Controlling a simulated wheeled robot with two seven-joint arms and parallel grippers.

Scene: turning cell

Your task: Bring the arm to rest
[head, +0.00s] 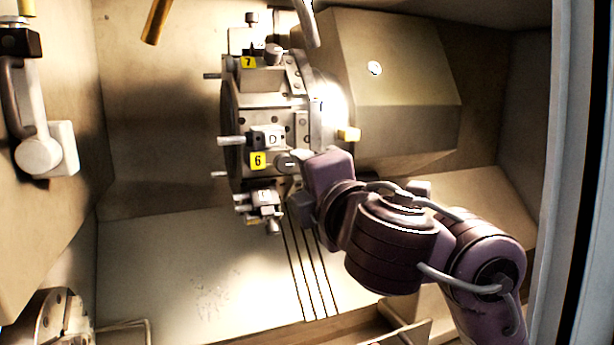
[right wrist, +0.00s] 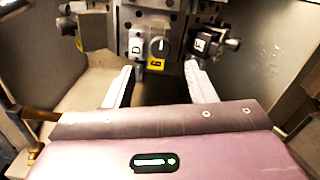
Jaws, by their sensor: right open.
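My right arm reaches in from the lower right of the head view. Its gripper (head: 297,172) is close to the tool turret (head: 296,112), by the station with the yellow label 6 (head: 258,160). In the right wrist view the right gripper (right wrist: 160,88) has its two pale fingers apart, with nothing held between them. Ahead of them is the turret face (right wrist: 181,22), with a holder marked D (right wrist: 137,46) and the yellow 6 label (right wrist: 155,64). Whether a fingertip touches the turret I cannot tell. My left gripper is not in view.
A large beige housing (head: 400,75) stands right of the turret. A chuck (head: 48,322) shows at the lower left. A grey handle-like part (head: 40,150) is on the left wall. The sloped floor (head: 190,270) left of the arm is clear. A grey frame edge (head: 570,200) bounds the right side.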

